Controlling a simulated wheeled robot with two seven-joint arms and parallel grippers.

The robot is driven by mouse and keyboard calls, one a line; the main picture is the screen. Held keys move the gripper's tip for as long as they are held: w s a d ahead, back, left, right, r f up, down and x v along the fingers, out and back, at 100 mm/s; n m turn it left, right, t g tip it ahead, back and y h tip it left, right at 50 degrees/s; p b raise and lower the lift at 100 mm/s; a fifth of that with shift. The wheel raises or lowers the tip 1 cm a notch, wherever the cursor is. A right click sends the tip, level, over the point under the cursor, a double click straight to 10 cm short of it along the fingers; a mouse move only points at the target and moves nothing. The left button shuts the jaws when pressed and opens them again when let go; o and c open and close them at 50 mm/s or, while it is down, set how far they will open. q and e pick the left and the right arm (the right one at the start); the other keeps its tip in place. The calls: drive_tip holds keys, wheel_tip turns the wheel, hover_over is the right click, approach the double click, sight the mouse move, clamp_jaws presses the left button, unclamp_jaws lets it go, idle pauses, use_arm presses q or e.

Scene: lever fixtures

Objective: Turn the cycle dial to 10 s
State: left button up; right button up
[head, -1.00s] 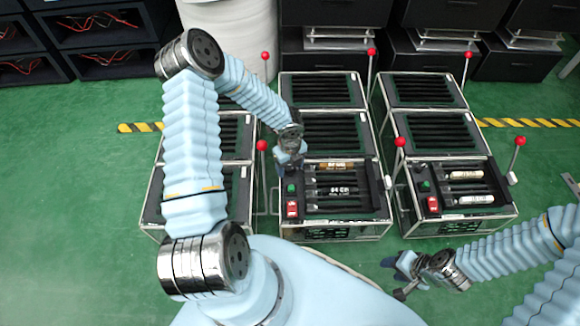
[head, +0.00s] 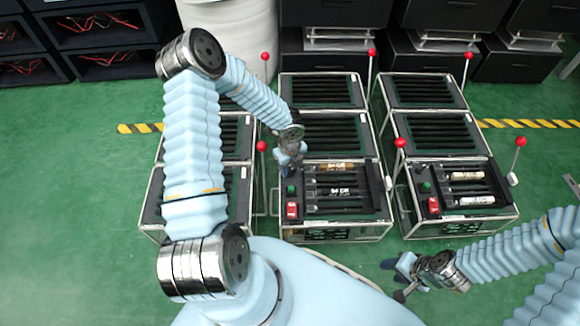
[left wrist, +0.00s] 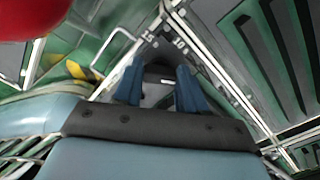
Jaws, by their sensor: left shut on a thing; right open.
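The cycle dial (left wrist: 158,92) is a dark knob between my left fingers in the left wrist view. The printed marks 15 and 10 (left wrist: 180,43) show on the panel just beyond the fingertips. Where the dial points is too unclear to tell. My left gripper (head: 284,172) is over the left rear part of the front middle fixture (head: 335,232), and it covers the dial in the head view. Its blue fingers (left wrist: 160,78) are shut on the dial. My right gripper (head: 393,278) is open and empty above the floor, in front of the fixtures.
A green button (head: 291,188) and a red switch (head: 292,210) sit just in front of my left gripper. Red-balled levers (head: 262,146) stand beside the fixtures. A similar fixture (head: 465,226) stands to the right.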

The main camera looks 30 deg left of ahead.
use_arm(q)
drive_tip(key=n+b, duration=0.3)
drive_tip(key=n, duration=0.2)
drive_tip(key=shift+f+n+b, duration=0.1)
drive_tip(key=shift+n+b, duration=0.2)
drive_tip(key=shift+b, duration=0.05)
drive_tip(key=n+b, duration=0.1)
drive_tip(key=n, duration=0.2)
drive_tip(key=shift+s+b, duration=0.1)
drive_tip(key=shift+b, duration=0.25)
drive_tip(key=shift+n+b, duration=0.55)
drive_tip(key=shift+n, duration=0.65)
drive_tip(key=o, duration=1.1)
drive_tip(key=shift+s, duration=0.1)
drive_tip(key=shift+c, duration=0.2)
